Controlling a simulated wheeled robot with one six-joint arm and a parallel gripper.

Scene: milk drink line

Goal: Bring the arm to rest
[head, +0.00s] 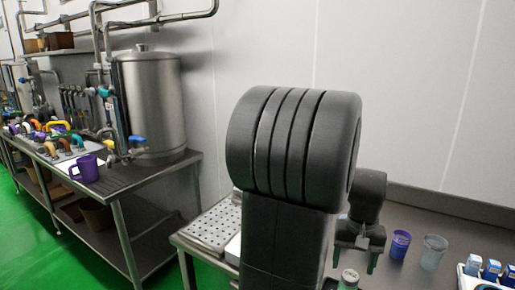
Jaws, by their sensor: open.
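My gripper (356,262) is in the head view right of centre, partly behind my own large arm link. It points down with its fingers apart over the table on the right. A bottle with a pale cap (349,275) shows just below and between the fingers at the bottom edge. I cannot tell whether the fingers touch it. Most of the bottle is cut off by the frame.
A purple cup (400,244) and a clear cup (434,252) stand right of my gripper. A rack of blue-capped cartons (487,270) is at the far right. A perforated tray (214,228) lies left. A steel tank (150,100) and purple mug (86,169) stand on another table.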

